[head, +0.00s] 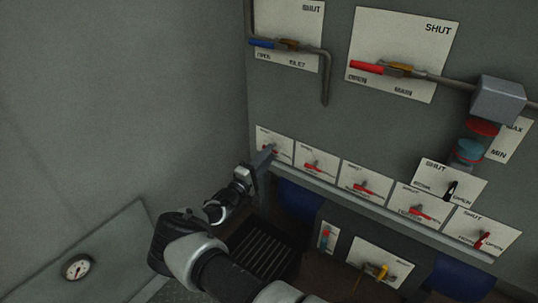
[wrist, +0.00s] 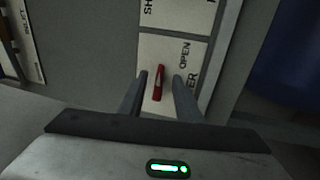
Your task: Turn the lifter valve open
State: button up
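A red valve handle (wrist: 158,86) sits on a white plate (wrist: 190,52) in the wrist view. The plate reads OPEN and a partly hidden word ending in ER. My gripper (wrist: 161,75) is open, with one finger on each side of the handle. There is a visible gap at both sides; I cannot tell how deep the handle sits between the fingers. In the head view my gripper (head: 268,155) is at the leftmost plate (head: 281,151) of the lower row, and it hides most of that plate's handle.
Several similar red-handled valves, such as this neighbouring one (head: 314,166), run to the right along the panel. A pipe with a blue-handled valve (head: 264,43) hangs above my gripper. A yellow-handled valve (head: 379,271) is lower down. A grey wall (head: 120,90) stands on the left.

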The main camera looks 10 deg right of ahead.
jog(key=p+v, duration=0.1)
jog(key=v, duration=1.5)
jog(key=shift+s, duration=0.1)
jog(key=s+d+r+m+g+y, duration=0.6)
jog(key=s+d+r+m+g, duration=0.3)
jog(key=s+d+r+g, duration=0.45)
jog(key=s+a+r+t+y+p, duration=0.15)
jog(key=s+r+t+y, duration=0.5)
jog(key=s+r, duration=1.4)
notch_tip(320, 180, up, 20)
jog(key=g+y+p, duration=0.1)
jog(key=p, duration=1.8)
jog(key=shift+w+a+g+y+p, duration=0.2)
jog(key=shift+w+g+y+p, duration=0.1)
jog(key=shift+w+y+p, duration=0.1)
